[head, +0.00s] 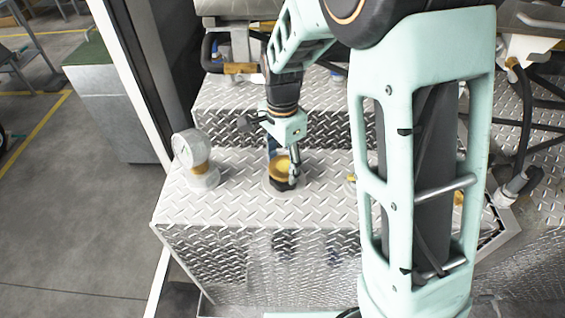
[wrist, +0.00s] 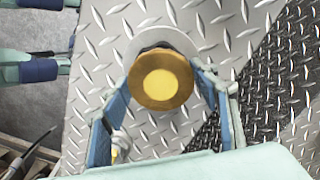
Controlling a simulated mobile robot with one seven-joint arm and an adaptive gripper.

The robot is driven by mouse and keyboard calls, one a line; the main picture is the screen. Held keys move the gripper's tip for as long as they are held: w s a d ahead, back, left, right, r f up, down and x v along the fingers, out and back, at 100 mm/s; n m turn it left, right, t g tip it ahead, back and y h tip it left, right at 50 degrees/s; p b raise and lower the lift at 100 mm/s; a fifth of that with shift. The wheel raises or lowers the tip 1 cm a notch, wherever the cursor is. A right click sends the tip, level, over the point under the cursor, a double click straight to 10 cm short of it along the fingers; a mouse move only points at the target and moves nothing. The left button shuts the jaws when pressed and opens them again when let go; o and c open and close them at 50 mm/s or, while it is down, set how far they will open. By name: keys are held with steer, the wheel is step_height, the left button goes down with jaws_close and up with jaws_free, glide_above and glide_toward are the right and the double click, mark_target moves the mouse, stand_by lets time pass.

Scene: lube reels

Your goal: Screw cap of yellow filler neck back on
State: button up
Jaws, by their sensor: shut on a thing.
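The yellow cap (head: 281,165) sits at the yellow filler neck on top of a diamond-plate box, with a dark ring (head: 281,184) below it. In the wrist view the cap (wrist: 158,82) is a round golden disc with a paler centre. My gripper (head: 283,170) comes down from above and is shut on the cap, one finger on each side. The fingers also show in the wrist view (wrist: 162,80), left and right of the cap. The neck's threads are hidden under the cap, so I cannot tell how far it is seated.
A raised diamond-plate step (head: 225,95) lies behind. A hose (head: 525,110) hangs at the right. Open floor (head: 70,220) lies at the left.

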steer(key=m, duration=0.1)
steer(key=m+p, duration=0.1)
steer(key=m, duration=0.1)
steer(key=shift+w+a+r, duration=0.1)
steer(key=shift+r, duration=0.1)
steer(key=shift+f+m+p, duration=0.15)
steer(key=shift+m+p, duration=0.25)
steer(key=shift+m, duration=0.6)
steer(key=m+p, duration=0.1)
steer(key=m, duration=0.1)
steer(key=shift+r+m+p, duration=0.2)
steer(key=shift+m+p, duration=0.1)
steer(key=shift+p, duration=0.1)
steer(key=shift+w+f+m+p, duration=0.15)
steer(key=shift+m+p, duration=0.15)
steer(key=shift+m, duration=0.35)
steer(key=shift+f+m+p, duration=0.1)
steer(key=shift+m+p, duration=0.2)
steer(key=shift+m, duration=0.35)
steer(key=shift+r, duration=0.1)
